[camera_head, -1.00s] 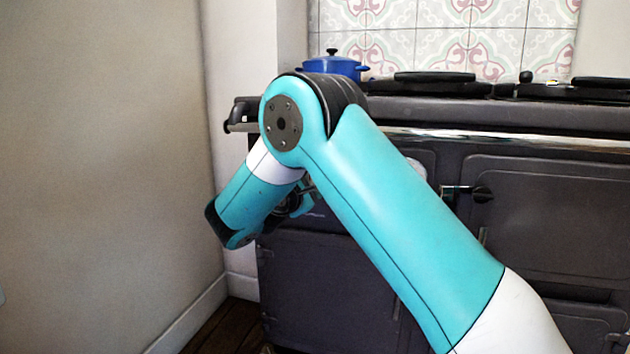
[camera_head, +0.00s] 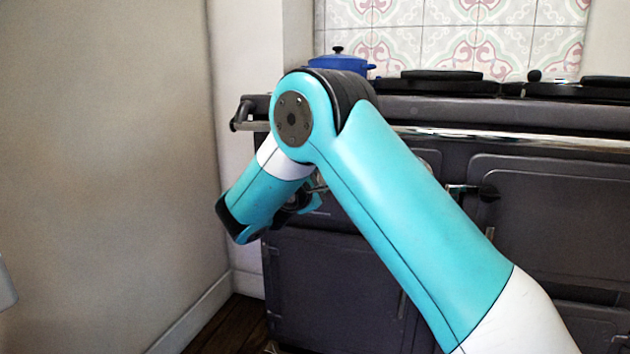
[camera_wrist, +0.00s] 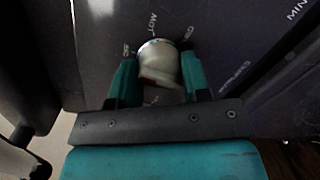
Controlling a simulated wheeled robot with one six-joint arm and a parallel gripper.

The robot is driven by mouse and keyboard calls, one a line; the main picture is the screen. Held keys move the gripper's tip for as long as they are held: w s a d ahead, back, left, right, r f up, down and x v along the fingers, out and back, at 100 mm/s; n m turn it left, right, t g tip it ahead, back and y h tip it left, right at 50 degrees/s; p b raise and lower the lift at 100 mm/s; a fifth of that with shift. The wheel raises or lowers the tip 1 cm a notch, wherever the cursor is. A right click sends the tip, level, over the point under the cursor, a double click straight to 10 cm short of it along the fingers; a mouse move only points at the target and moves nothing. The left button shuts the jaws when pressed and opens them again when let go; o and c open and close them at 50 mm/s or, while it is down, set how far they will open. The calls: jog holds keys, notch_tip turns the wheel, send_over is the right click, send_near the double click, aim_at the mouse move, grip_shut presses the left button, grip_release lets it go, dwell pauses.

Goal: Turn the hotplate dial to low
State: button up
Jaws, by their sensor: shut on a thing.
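The hotplate dial (camera_wrist: 158,62) is a round pale metallic knob on the dark front panel (camera_wrist: 225,50), seen close up in the wrist view. Printed labels surround it. One above it looks like an upside-down LOW, and others are blurred. My gripper (camera_wrist: 159,76) has its two teal fingers on either side of the dial, shut on it. I cannot tell exactly which label the dial points to. In the head view my gripper (camera_head: 305,200) is mostly hidden behind my arm, and the dial is hidden too.
The dark range cooker (camera_head: 545,205) fills the right, with a metal front rail (camera_head: 480,135). A blue lidded pot (camera_head: 341,63) and black hotplate lids (camera_head: 440,76) are on top. A bare wall (camera_head: 110,150) stands close on the left. Dark floor shows at lower left.

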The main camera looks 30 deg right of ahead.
jog(key=m, duration=0.5)
jog(key=shift+m+y, duration=0.3)
jog(key=shift+y, duration=0.1)
jog(key=m+b, duration=0.1)
jog(key=m, duration=0.3)
jog(key=shift+r+m, duration=0.1)
jog(key=shift+m, duration=0.3)
jog(key=o, duration=0.9)
